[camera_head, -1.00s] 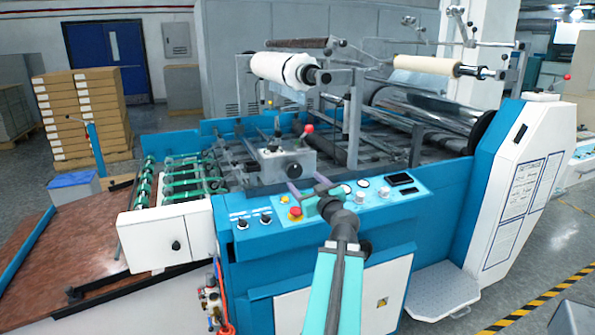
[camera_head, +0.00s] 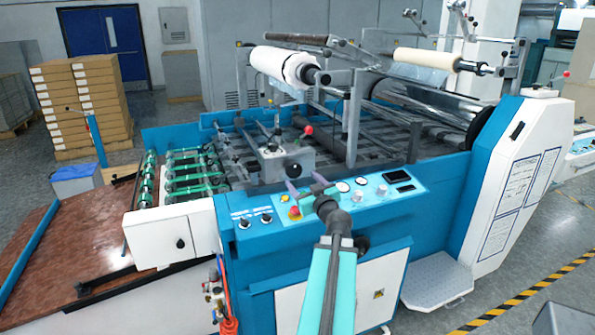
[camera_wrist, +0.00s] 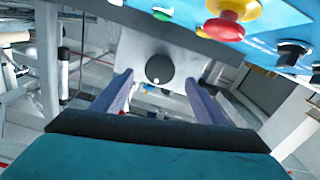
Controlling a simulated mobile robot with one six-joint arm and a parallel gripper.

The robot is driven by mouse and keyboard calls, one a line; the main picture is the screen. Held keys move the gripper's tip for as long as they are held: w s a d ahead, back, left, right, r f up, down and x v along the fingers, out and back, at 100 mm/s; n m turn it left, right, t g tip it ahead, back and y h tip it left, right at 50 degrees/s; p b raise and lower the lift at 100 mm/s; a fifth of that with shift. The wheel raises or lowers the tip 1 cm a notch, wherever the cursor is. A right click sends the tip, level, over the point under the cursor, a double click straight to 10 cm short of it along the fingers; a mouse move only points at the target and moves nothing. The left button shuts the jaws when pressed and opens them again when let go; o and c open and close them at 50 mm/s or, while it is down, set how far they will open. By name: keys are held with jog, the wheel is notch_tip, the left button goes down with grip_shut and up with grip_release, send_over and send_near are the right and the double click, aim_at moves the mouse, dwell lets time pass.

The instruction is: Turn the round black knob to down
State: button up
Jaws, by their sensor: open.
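The round black knob (camera_wrist: 159,68) shows in the wrist view on the face of a grey box, with a small light mark near its lower edge. My gripper (camera_wrist: 158,80) is open, with one purple finger on each side of the knob in the picture and gaps between. I cannot tell how far the fingertips are from the box. In the head view my gripper (camera_head: 305,184) is just in front of the grey box (camera_head: 290,162) with the red-tipped lever. The knob's face is hard to make out there.
The blue control panel (camera_head: 400,203) lies close beside my gripper. It holds a red emergency button (camera_wrist: 225,28) on a yellow base, a green button (camera_wrist: 162,14) and black switches (camera_wrist: 291,52). Rollers and metal bars (camera_head: 375,125) stand behind the box.

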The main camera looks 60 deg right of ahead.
aim_at(295, 172)
jog(key=shift+p+x, duration=1.25)
jog(key=shift+x, duration=1.15)
jog(key=shift+w+d, duration=0.25)
jog(key=shift+w, duration=0.05)
jog(key=c, duration=1)
